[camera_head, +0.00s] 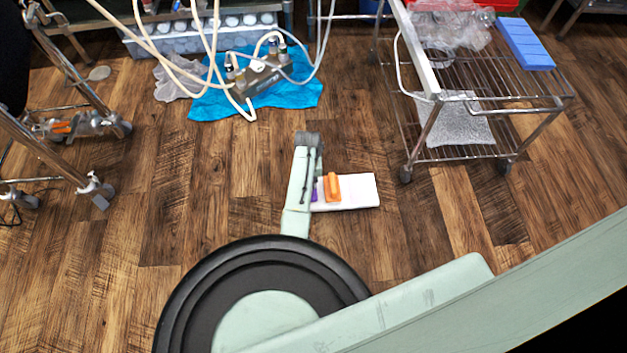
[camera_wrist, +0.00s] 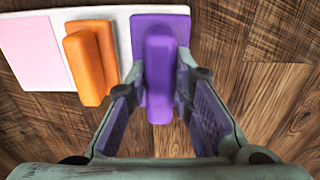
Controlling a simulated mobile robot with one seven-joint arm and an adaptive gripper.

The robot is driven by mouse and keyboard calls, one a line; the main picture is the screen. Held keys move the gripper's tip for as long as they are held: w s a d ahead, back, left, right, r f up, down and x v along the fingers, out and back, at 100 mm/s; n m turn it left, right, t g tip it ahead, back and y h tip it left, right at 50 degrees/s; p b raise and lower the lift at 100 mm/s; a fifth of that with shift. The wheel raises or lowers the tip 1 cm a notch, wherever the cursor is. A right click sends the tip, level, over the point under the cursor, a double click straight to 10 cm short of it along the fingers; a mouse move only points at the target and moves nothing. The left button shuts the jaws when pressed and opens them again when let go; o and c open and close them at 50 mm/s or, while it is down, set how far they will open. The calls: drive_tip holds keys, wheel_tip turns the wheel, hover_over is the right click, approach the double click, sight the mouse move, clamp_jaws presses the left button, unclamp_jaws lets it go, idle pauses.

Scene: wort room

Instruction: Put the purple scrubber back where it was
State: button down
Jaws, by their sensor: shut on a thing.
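The purple scrubber (camera_wrist: 160,48) is at the right end of a white board (camera_wrist: 119,22) in the wrist view. My gripper (camera_wrist: 160,82) is shut on its raised handle, with one finger on each side. I cannot tell whether the scrubber rests on the board or hangs just above it. An orange scrubber (camera_wrist: 92,62) sits beside it on the board, apart from it. In the head view, only a sliver of the purple scrubber (camera_head: 315,192) shows beside my arm, next to the orange scrubber (camera_head: 333,187) and the white board (camera_head: 360,191). My fingers are hidden there.
A pink patch (camera_wrist: 32,50) covers the board's left part in the wrist view. Wooden floor around the board is clear. A wire cart (camera_head: 470,80) stands at the upper right. A blue cloth (camera_head: 215,103) with hoses and a metal device lies behind. Metal stand legs are left.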

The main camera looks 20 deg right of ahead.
drive_tip(key=shift+w+d, duration=0.2)
drive_tip(key=shift+w, duration=0.05)
drive_tip(key=f+b, duration=0.3)
drive_tip(key=b, duration=0.1)
drive_tip(key=shift+w+d+f, duration=0.15)
drive_tip(key=shift+d+f, duration=0.05)
drive_tip(key=shift+f, duration=0.15)
drive_tip(key=shift+r, duration=0.15)
drive_tip(key=c, duration=1.4)
unclamp_jaws()
drive_tip(key=shift+f, duration=0.2)
